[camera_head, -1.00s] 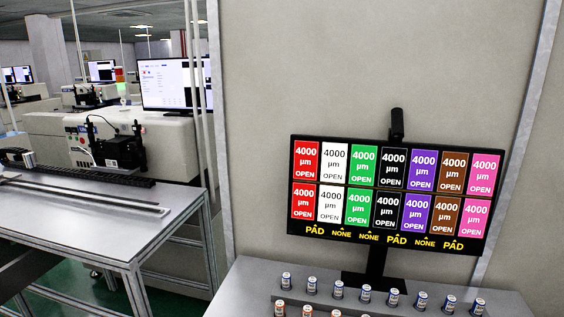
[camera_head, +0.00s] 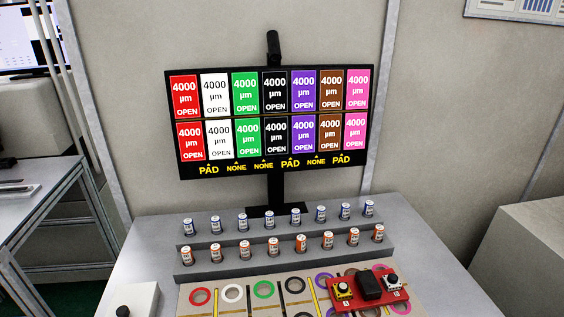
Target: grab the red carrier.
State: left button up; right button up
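A flat red carrier (camera_head: 384,302) lies at the lower right of the head view, over the right part of a pale board (camera_head: 233,312) with coloured rings. Neither of my grippers shows in the head view.
Stepped grey shelves (camera_head: 210,262) with two rows of small cans stand behind the board. A monitor (camera_head: 272,165) with coloured tiles stands behind them on a black stand. A white box with a black knob (camera_head: 124,310) is at the lower left. A grey wall closes the back.

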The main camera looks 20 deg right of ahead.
aim_at(368, 290)
jog(key=z, duration=1.3)
